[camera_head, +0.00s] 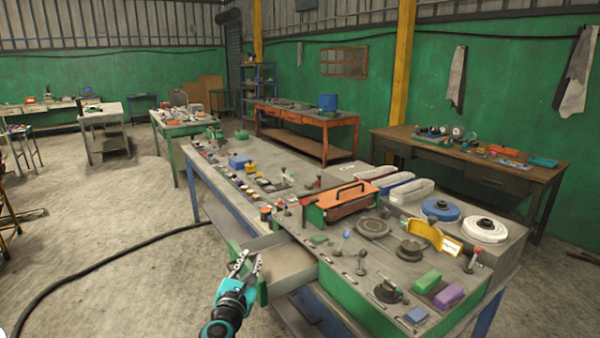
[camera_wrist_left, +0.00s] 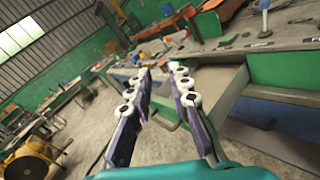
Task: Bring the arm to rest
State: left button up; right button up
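My left gripper (camera_head: 247,264) is in the lower middle of the head view, beside the green front of an open drawer (camera_head: 290,268). Its two fingers are spread apart with nothing between them. In the left wrist view the fingers (camera_wrist_left: 163,75) also show apart and empty, with the drawer (camera_wrist_left: 228,92) beyond them. I cannot tell whether a finger touches the drawer front. My right gripper is not in view.
The long workbench (camera_head: 222,185) carries many small parts, an orange toolbox (camera_head: 340,203), and blue and white discs (camera_head: 441,209). A black cable (camera_head: 110,259) crosses the floor on the left. The concrete floor left of the bench is mostly free.

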pick_arm(q)
jog(key=s+d+f+m+g+h, duration=0.2)
jog(key=s+m+g, duration=0.1)
jog(key=s+m, duration=0.6)
jog(key=s+d+f+m+g+h, duration=0.1)
jog(key=s+d+f+m+g, duration=0.15)
jog(key=s+m, duration=0.65)
jog(key=s+a+f+m+g+y, duration=0.2)
jog(key=s+a+f+m, duration=0.2)
jog(key=s+m, duration=0.2)
jog(key=s+a+f+m+g+y, duration=0.2)
jog(key=s+a+f+m+g, duration=0.1)
jog(key=s+m, duration=0.4)
notch_tip(320, 180, down, 2)
jog(key=shift+s+a+f+y, duration=0.15)
jog(key=shift+a+y, duration=0.15)
jog(key=shift+a, duration=0.5)
